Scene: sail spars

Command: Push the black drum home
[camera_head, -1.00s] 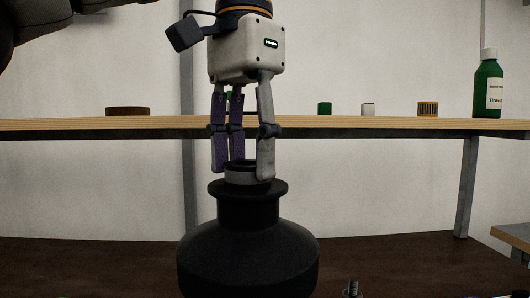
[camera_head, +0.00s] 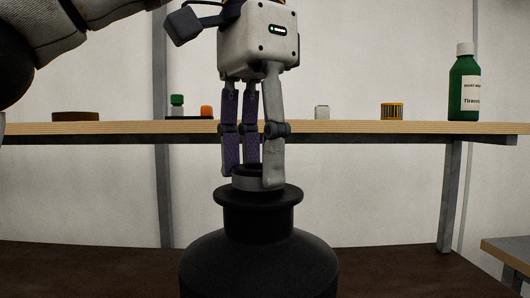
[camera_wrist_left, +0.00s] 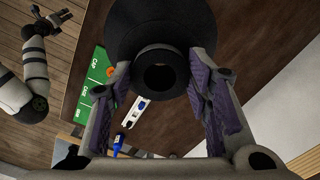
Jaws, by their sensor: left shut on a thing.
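The black drum (camera_head: 259,262) stands upright at the bottom centre of the head view, with a wide shoulder, a flanged neck and a small ring (camera_head: 247,171) on top. Its base is below the picture edge. My left gripper (camera_head: 252,180) points straight down over the neck, its fingers shut around the ring. In the left wrist view the ring (camera_wrist_left: 160,72) lies between the fingertips, with the drum's dark body beyond. My right gripper (camera_wrist_left: 52,22) shows small at the upper left of the wrist view, fingers apart and away from the drum.
A wooden shelf (camera_head: 350,127) runs behind the drum. It holds a green bottle (camera_head: 463,85), a striped tin (camera_head: 391,111), a brown disc (camera_head: 76,116) and small blocks. A green labelled board (camera_wrist_left: 98,78) and a white strip (camera_wrist_left: 134,112) lie beside the drum in the wrist view.

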